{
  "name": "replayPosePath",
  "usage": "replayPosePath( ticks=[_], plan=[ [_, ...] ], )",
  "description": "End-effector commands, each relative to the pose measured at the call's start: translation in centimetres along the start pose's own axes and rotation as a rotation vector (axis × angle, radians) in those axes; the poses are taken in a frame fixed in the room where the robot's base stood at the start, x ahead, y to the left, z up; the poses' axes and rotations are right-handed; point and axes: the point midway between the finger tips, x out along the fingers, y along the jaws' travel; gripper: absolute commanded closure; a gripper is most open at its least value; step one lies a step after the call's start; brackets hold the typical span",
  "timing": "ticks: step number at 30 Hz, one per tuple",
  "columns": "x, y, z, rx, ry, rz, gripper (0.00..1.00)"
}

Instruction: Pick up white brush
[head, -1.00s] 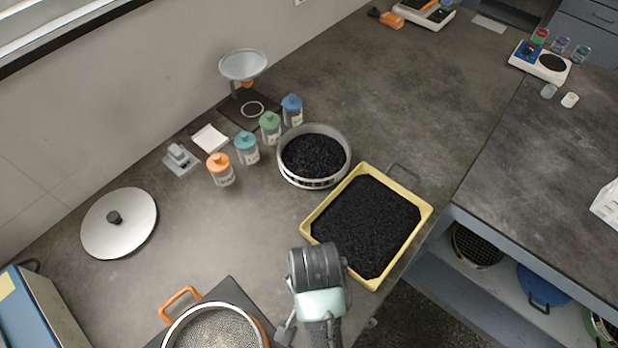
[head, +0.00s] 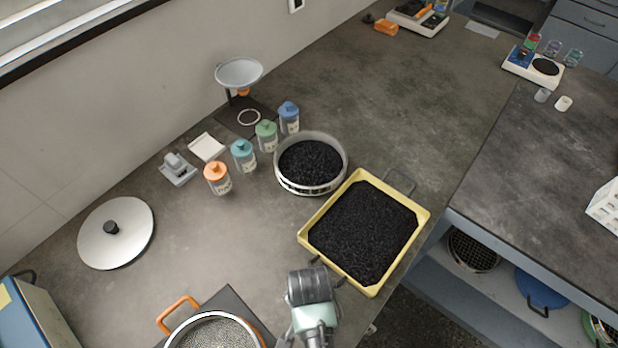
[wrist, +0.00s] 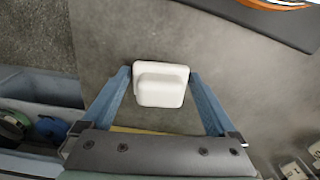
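The white brush (wrist: 160,92) shows in the wrist view as a small pale block with a raised grip on top, over the grey bench. My gripper (wrist: 160,76) is open, with one blue finger to the left of the brush and one to the right. The fingertips are close to its sides; I cannot tell whether they touch it. In the head view the brush is hidden by my arm, which reaches over the bench just below the yellow tray (head: 417,222).
The yellow tray of black grains is close to my arm. A sieve of black grains (head: 340,172) stands beyond it. A sieve with orange handles (head: 180,312) is at lower left. Several lidded jars (head: 217,178) line the back. The bench's right edge drops to shelves.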

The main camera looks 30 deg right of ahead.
Motion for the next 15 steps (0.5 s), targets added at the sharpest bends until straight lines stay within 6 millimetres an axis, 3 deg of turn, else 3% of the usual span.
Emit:
replayPosePath(
  ticks=[2, 11, 15],
  plan=[
    [-0.02, -0.01, -0.01, 0.000, 0.000, 0.000, 0.23],
    [-0.04, -0.01, -0.01, 0.000, 0.000, 0.000, 0.77],
    [-0.06, -0.02, -0.02, 0.000, 0.000, -0.001, 0.81]
  ],
)
